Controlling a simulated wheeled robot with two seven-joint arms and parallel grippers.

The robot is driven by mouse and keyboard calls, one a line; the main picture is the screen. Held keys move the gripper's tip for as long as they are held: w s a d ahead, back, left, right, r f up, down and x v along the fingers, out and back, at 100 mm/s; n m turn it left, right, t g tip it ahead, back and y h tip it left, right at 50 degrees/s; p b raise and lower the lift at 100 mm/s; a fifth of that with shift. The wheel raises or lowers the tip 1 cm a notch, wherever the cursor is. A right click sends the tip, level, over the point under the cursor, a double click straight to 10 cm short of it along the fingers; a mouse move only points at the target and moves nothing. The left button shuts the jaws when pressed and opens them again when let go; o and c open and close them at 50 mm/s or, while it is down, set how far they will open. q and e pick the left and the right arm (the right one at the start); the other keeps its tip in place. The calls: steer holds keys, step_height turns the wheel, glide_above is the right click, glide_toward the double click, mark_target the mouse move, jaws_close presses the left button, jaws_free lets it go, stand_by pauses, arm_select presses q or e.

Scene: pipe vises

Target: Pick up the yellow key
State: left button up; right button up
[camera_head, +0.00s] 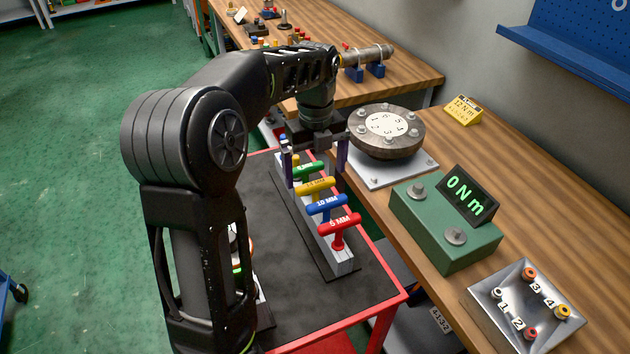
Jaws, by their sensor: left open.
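The yellow key (315,188) is a T-handled key standing upright in a grey rack (341,267) on the red-edged cart. It stands between a green key (308,170) behind it and a blue key (326,206) in front; a red key (339,227) is nearest. My left gripper (315,163) points down over the far end of the rack, its fingers apart on either side near the green key and just behind the yellow one. Nothing shows held in it. The yellow key's lower part is hidden. My right gripper is not in view.
A wooden bench (440,150) runs along the right, with a round bolted flange (386,130), a green torque display box (445,222) and a metal block with numbered fittings (525,305). The dark cart top (310,310) is clear in front of the rack.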

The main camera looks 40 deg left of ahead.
mark_target(316, 193)
arm_select(q)
steer(key=shift+s+d+r, duration=0.1)
steer(key=shift+f, duration=1.35)
steer(key=shift+f, duration=0.1)
step_height(316, 193, down, 5)
steer(key=shift+p, duration=0.65)
steer(key=shift+c, duration=0.6)
steer(key=shift+w, duration=0.2)
steer(key=c, duration=1.2)
